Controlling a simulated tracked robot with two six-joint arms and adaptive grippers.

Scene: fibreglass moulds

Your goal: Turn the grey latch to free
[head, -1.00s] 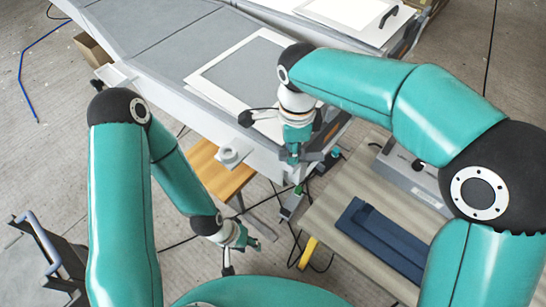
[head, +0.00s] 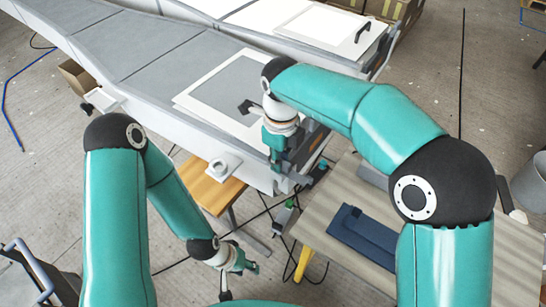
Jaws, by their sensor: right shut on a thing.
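My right gripper (head: 278,162) points down at the near corner of the long grey mould (head: 165,55). It is shut on a small grey part at the mould's edge, which looks like the grey latch (head: 297,181). The gripper hides much of this part, so I cannot tell its exact angle. My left gripper (head: 246,266) hangs low over the floor, away from the mould. Its fingers are too small to tell whether they are open or shut.
A white-framed panel (head: 190,101) lies on the mould. A bench (head: 330,250) at right bears a dark blue item (head: 365,235). Cables lie on the floor.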

